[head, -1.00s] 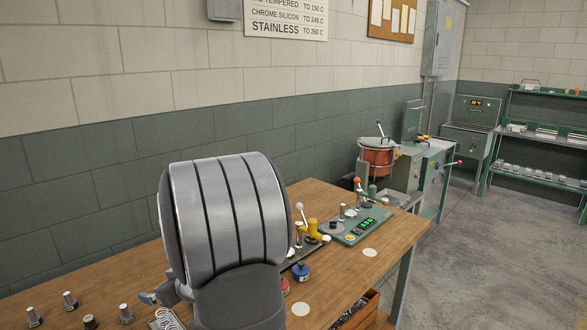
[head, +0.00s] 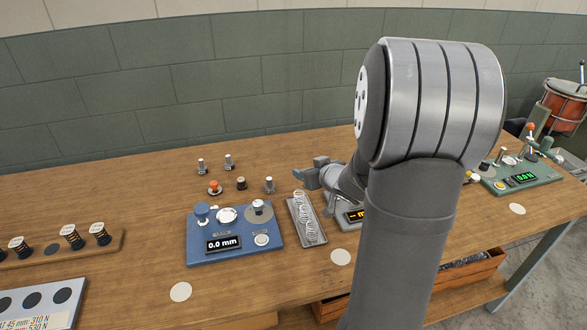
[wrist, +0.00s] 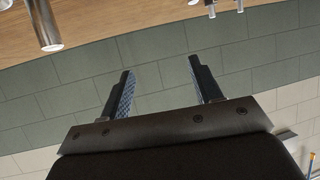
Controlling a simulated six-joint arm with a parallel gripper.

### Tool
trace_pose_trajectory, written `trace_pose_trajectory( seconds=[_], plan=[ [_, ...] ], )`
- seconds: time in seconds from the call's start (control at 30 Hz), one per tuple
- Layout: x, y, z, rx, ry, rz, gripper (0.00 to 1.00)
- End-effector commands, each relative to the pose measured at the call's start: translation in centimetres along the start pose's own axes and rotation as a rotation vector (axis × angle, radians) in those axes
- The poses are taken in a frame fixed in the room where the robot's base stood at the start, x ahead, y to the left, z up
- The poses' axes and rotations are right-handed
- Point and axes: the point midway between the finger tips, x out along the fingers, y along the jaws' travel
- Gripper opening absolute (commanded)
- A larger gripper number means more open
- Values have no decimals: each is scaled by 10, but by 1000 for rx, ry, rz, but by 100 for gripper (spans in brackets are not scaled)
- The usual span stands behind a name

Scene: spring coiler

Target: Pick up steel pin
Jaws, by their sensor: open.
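Steel pins with wider heads stand upright on the wooden bench: two at the back (head: 201,166) (head: 228,162) and one nearer (head: 269,185), beside the blue gauge. I cannot tell which is the steel pin of the task. My gripper (head: 306,173) is just right of the nearer pin, apart from it. In the wrist view my gripper (wrist: 160,88) is open, with nothing between its fingers. A steel cylinder (wrist: 46,28) shows large at the upper left there, outside the fingers. Other small metal ends show at the top edge, cut off.
The blue gauge (head: 235,252) reads 0.0 mm. An orange-topped piece (head: 215,188) and a dark piece (head: 241,183) stand near the pins. A tray of springs (head: 307,220) lies below my gripper. The wall is behind; bare bench (head: 130,195) lies left.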

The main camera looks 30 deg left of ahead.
Motion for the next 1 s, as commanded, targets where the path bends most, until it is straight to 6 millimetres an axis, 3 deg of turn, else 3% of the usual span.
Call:
trace_pose_trajectory(
  seconds=[0.13, 0.27, 0.4, 0.6, 0.77, 0.87, 1.0],
  plan=[
    [8, 10, -5, -28, -10, 37, 58],
    [30, 39, -21, -113, -57, 153, 58],
    [57, 76, -42, -220, -171, 306, 58],
    [85, 100, -62, -327, -400, 416, 58],
    [103, 90, -73, -386, -607, 386, 58],
    [112, 72, -78, -422, -733, 311, 58],
    [120, 34, -86, -479, -889, 137, 58]
  ],
)
